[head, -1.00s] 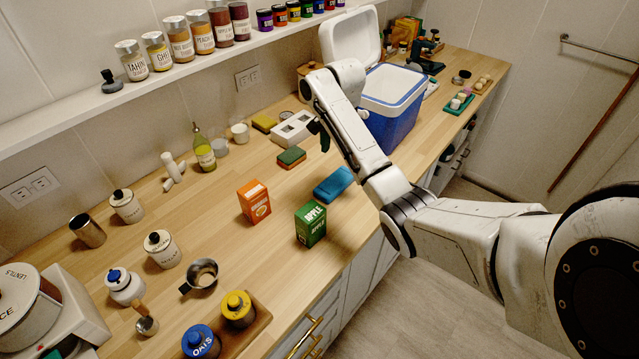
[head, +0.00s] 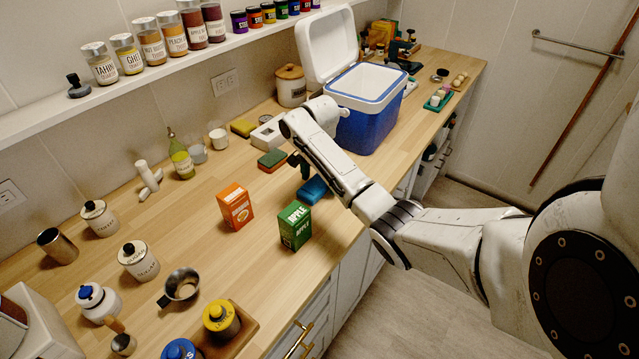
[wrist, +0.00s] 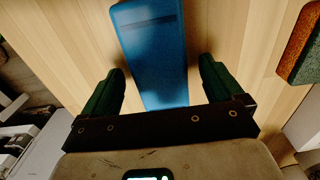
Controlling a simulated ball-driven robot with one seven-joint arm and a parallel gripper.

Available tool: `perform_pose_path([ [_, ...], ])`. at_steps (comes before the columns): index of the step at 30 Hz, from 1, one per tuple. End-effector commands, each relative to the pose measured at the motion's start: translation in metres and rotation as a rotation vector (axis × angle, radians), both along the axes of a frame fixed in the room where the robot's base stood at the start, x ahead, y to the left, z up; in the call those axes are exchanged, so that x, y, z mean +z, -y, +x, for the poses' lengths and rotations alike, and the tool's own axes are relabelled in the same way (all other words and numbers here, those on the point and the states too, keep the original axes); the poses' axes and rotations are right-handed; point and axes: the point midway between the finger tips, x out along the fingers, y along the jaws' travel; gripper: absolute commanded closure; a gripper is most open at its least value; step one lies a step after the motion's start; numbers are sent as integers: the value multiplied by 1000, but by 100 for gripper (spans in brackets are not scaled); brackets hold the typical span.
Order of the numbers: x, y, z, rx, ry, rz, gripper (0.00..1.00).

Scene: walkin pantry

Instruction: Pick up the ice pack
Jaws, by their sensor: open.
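The ice pack (head: 313,189) is a flat blue block lying on the wooden counter, partly hidden behind my arm in the head view. In the wrist view the ice pack (wrist: 153,50) fills the upper middle and runs down between my two dark green fingers. My gripper (wrist: 160,80) is open, with one finger on each side of the ice pack and a gap of bare wood showing beside it. In the head view my gripper (head: 302,165) is small and dark near the ice pack. I cannot tell how high the fingers are above the counter.
An open blue cooler (head: 368,125) stands to the right. The counter's front edge is close by.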

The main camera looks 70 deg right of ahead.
Motion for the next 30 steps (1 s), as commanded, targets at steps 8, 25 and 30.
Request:
perform_pose_path([
  [8,-5,0,0,-1,1,0,6],
  [25,-5,0,0,0,1,-1,59],
  [30,-4,0,0,0,1,-1,75],
])
